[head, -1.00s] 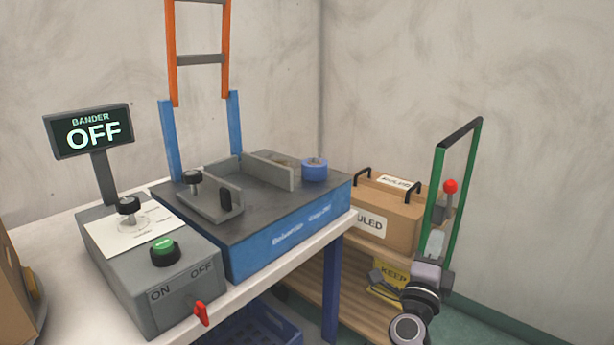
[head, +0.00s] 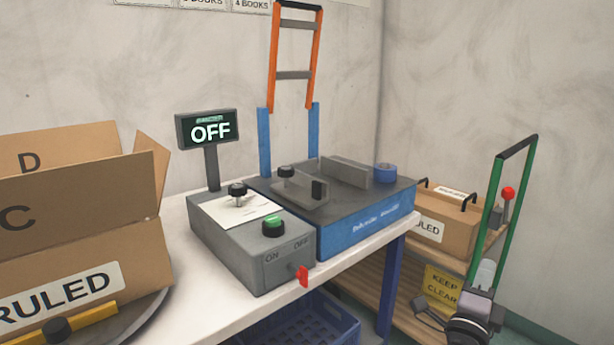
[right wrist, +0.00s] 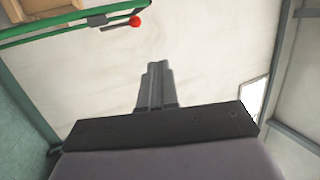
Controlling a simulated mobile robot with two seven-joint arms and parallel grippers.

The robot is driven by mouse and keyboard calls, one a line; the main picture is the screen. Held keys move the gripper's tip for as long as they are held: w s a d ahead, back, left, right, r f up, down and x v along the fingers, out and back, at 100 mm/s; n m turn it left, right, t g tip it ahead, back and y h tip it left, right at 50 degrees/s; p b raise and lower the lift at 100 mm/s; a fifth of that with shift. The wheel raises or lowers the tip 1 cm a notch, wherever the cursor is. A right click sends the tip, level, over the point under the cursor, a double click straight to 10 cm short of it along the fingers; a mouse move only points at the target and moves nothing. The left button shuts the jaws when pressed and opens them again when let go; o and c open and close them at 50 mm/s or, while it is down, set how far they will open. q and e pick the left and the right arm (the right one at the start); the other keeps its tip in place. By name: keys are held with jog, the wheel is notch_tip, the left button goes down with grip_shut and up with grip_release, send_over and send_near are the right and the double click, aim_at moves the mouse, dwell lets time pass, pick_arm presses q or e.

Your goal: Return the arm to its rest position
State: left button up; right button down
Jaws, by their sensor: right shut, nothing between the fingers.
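My right gripper (head: 484,272) is at the lower right of the head view, in front of the green cart. Its fingers point up. In the right wrist view the two fingers of the right gripper (right wrist: 157,75) are together with nothing between them, against a pale wall. My left gripper and left arm are not in the head view.
A bander with a blue base (head: 365,232) and a grey control box (head: 240,258) stands on the white table (head: 190,318). Its screen (head: 208,130) reads OFF. An open carton (head: 120,260) is at left. A cart with a green handle (head: 495,205) holds a brown case (head: 448,235).

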jog(key=s+d+r+n+t+y, duration=0.1)
jog(key=s+d+r+n+t, duration=0.15)
jog(key=d+r+n, duration=0.55)
jog(key=s+d+r+n+t, duration=0.2)
jog(key=d+r+t, duration=0.3)
jog(key=d, duration=0.7)
jog(key=s+a+f+n+g+y, duration=0.1)
jog(key=a+f+n+g+y, duration=0.2)
jog(key=a+f+n+y, duration=0.6)
jog(key=s+a+f+n+g+y, duration=0.1)
jog(key=a+f+n+g+y, duration=0.2)
jog(key=a+f+n+y, duration=0.55)
jog(key=s+a+f+n+g+h, duration=0.15)
jog(key=s+a+f+g, duration=0.3)
jog(key=s+f, duration=0.6)
jog(key=s+a+f+n+g+h, duration=0.1)
jog(key=s+a+f+n+g, duration=0.3)
jog(key=s+f, duration=0.65)
jog(key=a+m, duration=0.6)
jog(key=a, duration=0.1)
notch_tip(320, 180, up, 10)
jog(key=p, duration=1.3)
jog(key=shift+s+d+r+p, duration=0.2)
jog(key=shift+s+r+p, duration=0.05)
jog(key=shift+p, duration=0.15)
